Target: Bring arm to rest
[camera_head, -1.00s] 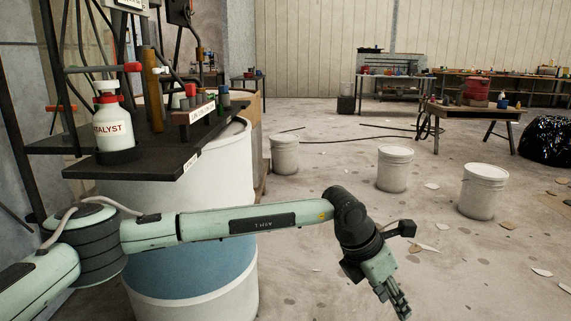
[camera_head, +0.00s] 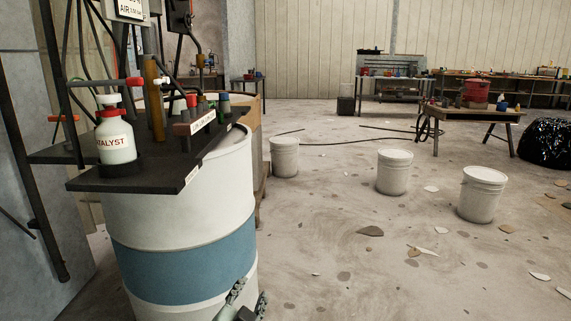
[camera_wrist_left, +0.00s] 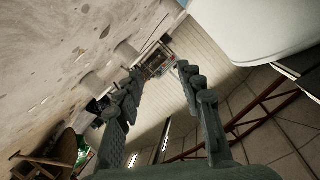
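My left gripper (camera_head: 250,296) shows at the bottom of the head view, in front of the lower part of a white and blue drum (camera_head: 185,268). Only its fingers show there; the rest of the arm is out of the picture. In the left wrist view my left gripper's fingers (camera_wrist_left: 159,72) are spread apart with nothing between them, so it is open and empty. My right gripper is in neither view.
A dark shelf (camera_head: 110,180) with a catalyst bottle (camera_head: 115,142) sits above the drum. White buckets (camera_head: 284,157) stand on the floor to the right. A workbench (camera_head: 470,115) is farther back. The floor between has flat scraps but is mostly clear.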

